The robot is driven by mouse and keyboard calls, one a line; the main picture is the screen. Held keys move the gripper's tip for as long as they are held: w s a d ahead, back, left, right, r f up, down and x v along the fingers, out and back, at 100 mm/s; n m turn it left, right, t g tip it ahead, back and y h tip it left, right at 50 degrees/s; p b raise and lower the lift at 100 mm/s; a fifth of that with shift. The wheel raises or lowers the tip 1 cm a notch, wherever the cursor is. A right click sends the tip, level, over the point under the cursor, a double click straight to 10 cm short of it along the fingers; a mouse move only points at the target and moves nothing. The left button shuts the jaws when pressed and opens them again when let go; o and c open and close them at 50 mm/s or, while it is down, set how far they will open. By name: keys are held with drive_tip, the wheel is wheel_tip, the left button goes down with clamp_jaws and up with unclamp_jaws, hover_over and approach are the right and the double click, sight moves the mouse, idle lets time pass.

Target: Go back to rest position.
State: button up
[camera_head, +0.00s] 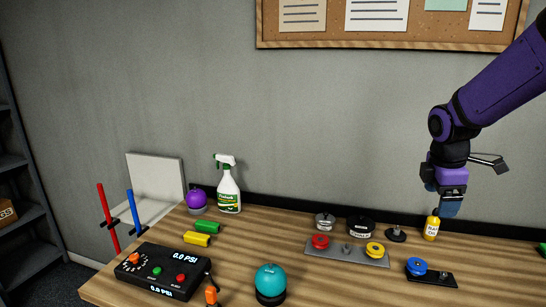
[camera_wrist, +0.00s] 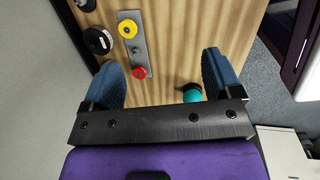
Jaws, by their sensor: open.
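My purple arm comes in from the upper right in the head view. My gripper (camera_head: 450,205) points down over the right part of the wooden table (camera_head: 345,288), just beside and partly above a small yellow bottle (camera_head: 432,228). In the wrist view my gripper (camera_wrist: 163,78) has its two blue fingers spread wide, with no object held between them. I cannot tell whether a finger touches the bottle.
A spray bottle (camera_head: 228,188), a purple ball (camera_head: 196,199), a black pressure box (camera_head: 160,271) and black weights (camera_head: 360,227) stand on the table. A blue-knobbed plate (camera_head: 433,273) lies at the right. The wall (camera_head: 330,120) is close behind; the space above the table's middle is clear.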

drive_tip(key=s+a+r+m+t, duration=0.1)
drive_tip(key=s+a+r+m, duration=0.1)
drive_tip(key=s+m, duration=0.3)
drive_tip(key=s+a+r+m+t+y, duration=0.1)
drive_tip(key=s+a+r+m, duration=0.2)
drive_tip(key=s, duration=0.7)
drive_tip(key=s+a+r+m+t+y, duration=0.1)
drive_tip(key=s+a+r+m, duration=0.1)
drive_tip(key=s+r+m, duration=0.2)
drive_tip(key=s+m, duration=0.3)
drive_tip(key=s, duration=0.1)
drive_tip(key=shift+s+a+r+m+t, duration=0.25)
drive_tip(key=shift+r+m+t, duration=0.05)
